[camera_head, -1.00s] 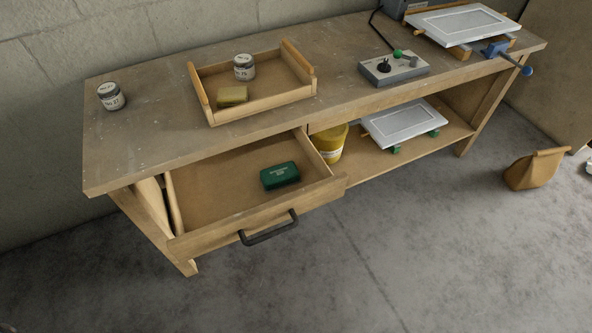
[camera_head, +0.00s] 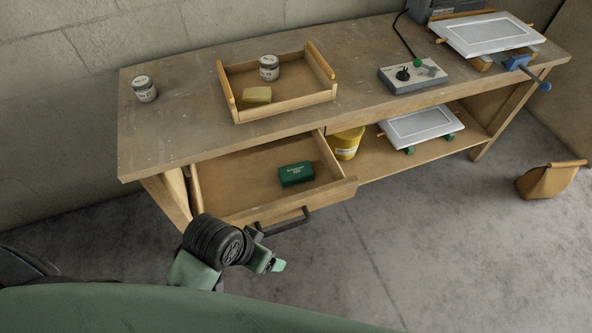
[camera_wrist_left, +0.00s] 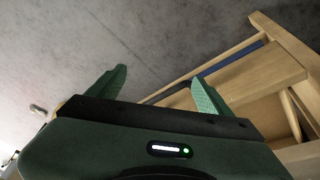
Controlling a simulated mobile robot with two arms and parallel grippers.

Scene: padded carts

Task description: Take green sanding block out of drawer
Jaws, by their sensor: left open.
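The green sanding block (camera_head: 296,174) lies in the pulled-out wooden drawer (camera_head: 228,187), toward its right side. The drawer has a dark bar handle (camera_head: 284,222) on its front. My left gripper (camera_head: 277,265) is in front of the drawer, just below the handle in the head view, and apart from the block. The block is not visible in the wrist view. My right gripper is in neither view.
On the workbench (camera_head: 183,130) stand a wooden tray (camera_head: 285,107) with a jar (camera_head: 269,68) and a yellow block (camera_head: 257,95), another jar (camera_head: 145,89), and a grey control box (camera_head: 413,77). A yellow tub (camera_head: 347,144) sits on the shelf right of the drawer. A brown bag (camera_head: 548,181) is on the floor.

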